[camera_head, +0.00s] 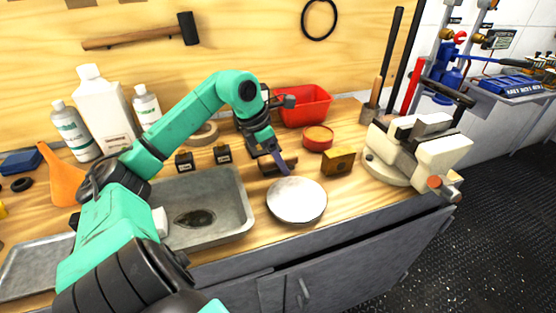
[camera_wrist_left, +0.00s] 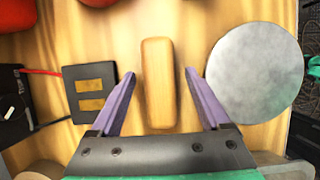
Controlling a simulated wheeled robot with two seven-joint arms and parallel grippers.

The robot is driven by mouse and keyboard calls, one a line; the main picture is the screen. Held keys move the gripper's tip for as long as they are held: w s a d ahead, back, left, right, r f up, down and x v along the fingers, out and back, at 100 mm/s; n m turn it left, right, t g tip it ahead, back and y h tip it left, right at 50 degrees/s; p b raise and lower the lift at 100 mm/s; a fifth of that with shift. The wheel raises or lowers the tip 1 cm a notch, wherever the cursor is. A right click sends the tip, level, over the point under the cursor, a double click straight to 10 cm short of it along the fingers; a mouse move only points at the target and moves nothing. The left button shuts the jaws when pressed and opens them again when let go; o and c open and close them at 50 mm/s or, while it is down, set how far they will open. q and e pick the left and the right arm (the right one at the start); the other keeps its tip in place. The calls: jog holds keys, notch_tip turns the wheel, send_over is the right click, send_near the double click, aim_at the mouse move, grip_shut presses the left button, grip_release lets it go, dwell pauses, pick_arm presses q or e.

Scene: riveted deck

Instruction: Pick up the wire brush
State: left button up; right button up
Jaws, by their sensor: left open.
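The wire brush (camera_head: 275,167) lies on the wooden bench top. In the head view my left gripper partly hides it. In the left wrist view I see the brush (camera_wrist_left: 158,88) as a long, rounded, pale wooden block. Its bristles are not visible there. My left gripper (camera_head: 279,160) is over the brush, pointing down. In the wrist view its two purple fingers (camera_wrist_left: 160,73) are open, one on each side of the block, with gaps between. I cannot tell how far the fingertips are above the bench. My right gripper is not in view.
A round pale metal disc (camera_head: 297,200) lies close in front of the brush. Small black boxes (camera_head: 222,153) stand left, a brownish block (camera_head: 339,162) right. A red tin (camera_head: 318,138) and red bin (camera_head: 304,106) are behind. A metal basin (camera_head: 245,222) is left, a vise (camera_head: 415,150) right.

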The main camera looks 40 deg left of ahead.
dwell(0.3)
pick_arm(q)
grip_shut()
notch_tip(320, 180, up, 20)
jog(key=p, duration=1.1)
jog(key=shift+r, duration=0.2)
